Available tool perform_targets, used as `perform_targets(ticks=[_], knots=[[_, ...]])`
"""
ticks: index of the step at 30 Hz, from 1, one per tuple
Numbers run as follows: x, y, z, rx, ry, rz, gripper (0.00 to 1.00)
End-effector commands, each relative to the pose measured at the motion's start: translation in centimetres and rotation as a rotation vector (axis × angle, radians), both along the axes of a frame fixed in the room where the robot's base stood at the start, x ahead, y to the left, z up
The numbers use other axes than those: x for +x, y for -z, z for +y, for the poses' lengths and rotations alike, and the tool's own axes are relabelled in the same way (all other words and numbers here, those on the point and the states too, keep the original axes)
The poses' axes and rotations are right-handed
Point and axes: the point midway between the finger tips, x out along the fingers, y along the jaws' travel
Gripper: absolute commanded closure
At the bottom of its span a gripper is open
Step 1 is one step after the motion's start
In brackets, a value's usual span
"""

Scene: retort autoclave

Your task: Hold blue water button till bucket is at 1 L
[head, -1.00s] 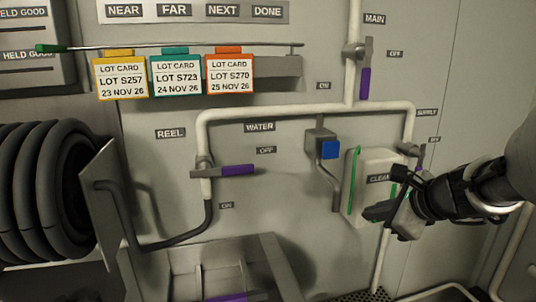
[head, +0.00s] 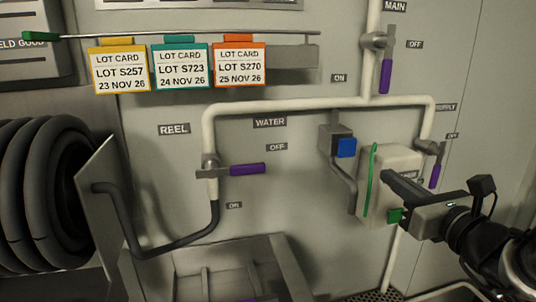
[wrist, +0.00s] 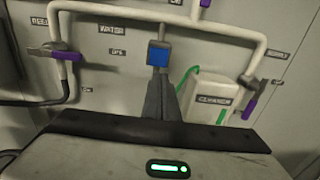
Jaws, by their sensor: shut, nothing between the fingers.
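The blue water button (head: 346,148) sits on a small grey box on the wall, under the white pipe. It also shows in the wrist view (wrist: 158,56), just beyond my fingertips. My gripper (head: 388,176) is shut and empty, to the right of and below the button, in front of the white container. In the wrist view my closed fingers (wrist: 158,82) point up toward the button, and I cannot tell any contact there; in the head view they are apart. A grey spout runs down from the button box. I cannot make out a bucket or a level mark.
The white container (head: 402,160) with a green strip hangs right of the button. Purple-handled valves are at WATER (head: 246,169), MAIN (head: 386,76) and SUPPLY (head: 435,176). A grey basin (head: 285,270) is below left. A hose reel (head: 40,195) is at far left.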

Motion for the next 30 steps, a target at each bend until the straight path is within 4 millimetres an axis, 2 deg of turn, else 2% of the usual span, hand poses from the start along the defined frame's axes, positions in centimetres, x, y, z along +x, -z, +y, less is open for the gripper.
perform_targets(ticks=[5, 18, 24, 30], knots=[[2.2, 0.0, 0.5, 0.001, -0.005, 0.002, 1.0], [11.0, 0.0, 2.2, 0.001, -0.004, 0.003, 1.0], [13.1, 0.0, 2.6, 0.001, -0.001, 0.001, 1.0], [13.6, 0.0, 2.7, 0.0, -0.001, 0.002, 1.0]])
